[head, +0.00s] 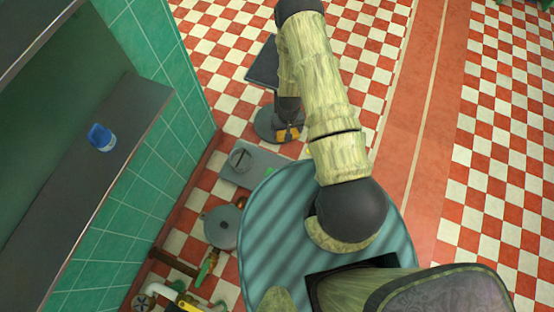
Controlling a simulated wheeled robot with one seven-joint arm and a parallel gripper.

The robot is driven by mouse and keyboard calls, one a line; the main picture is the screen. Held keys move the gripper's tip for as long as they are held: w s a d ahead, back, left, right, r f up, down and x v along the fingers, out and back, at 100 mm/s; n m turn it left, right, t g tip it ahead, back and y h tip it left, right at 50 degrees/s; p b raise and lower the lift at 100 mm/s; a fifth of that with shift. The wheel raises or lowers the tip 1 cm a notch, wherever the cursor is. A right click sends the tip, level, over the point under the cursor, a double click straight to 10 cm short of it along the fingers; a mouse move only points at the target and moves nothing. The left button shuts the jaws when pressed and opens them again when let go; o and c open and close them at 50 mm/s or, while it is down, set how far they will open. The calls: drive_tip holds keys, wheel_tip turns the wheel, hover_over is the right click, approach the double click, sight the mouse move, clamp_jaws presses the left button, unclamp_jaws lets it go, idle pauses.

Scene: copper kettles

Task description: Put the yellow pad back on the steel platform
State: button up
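My gripper (289,131) points down at the upper middle of the head view, over a dark round disc (264,124) on the floor. A small orange-yellow patch (284,136) shows at its fingertips. It may be the yellow pad, but it is too small to tell whether it is held, touched or part of the gripper. A flat grey rectangular plate (264,163), perhaps the steel platform, lies just below the disc, with a round grey item (239,159) on its left part. My arm and body hide the ground to the right.
A grey lidded pot (222,227) stands below the plate. Pipes and a green-handled item (206,268) lie at bottom left. A dark square panel (263,64) is farther off. Checkered floor on the right is clear.

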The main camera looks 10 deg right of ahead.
drive_tip(key=shift+s+a, duration=0.15)
drive_tip(key=shift+s, duration=0.15)
drive_tip(key=shift+f+b, duration=0.35)
drive_tip(key=shift+b, duration=0.1)
drive_tip(key=w+f+m+b, duration=0.1)
drive_tip(key=w+f+b, duration=0.2)
drive_tip(key=f+b, duration=1.1)
drive_tip(key=w+f+b, duration=0.4)
drive_tip(key=f+b, duration=1.1)
drive_tip(key=b, duration=0.6)
drive_tip(key=w+f+m+b, duration=0.1)
drive_tip(key=w+f+b, duration=0.2)
drive_tip(key=f+b, duration=1.2)
drive_tip(key=b, duration=0.3)
drive_tip(key=shift+w+f+m, duration=0.15)
drive_tip(key=shift+w+m, duration=0.05)
drive_tip(key=shift+m, duration=0.1)
drive_tip(key=b, duration=0.4)
hover_over(279, 163)
wheel_tip(279, 163, down, 6)
drive_tip(key=shift+f, duration=0.1)
drive_tip(key=shift+f+b, duration=1.35)
drive_tip(key=shift+f, duration=0.55)
drive_tip(key=shift+f, duration=0.1)
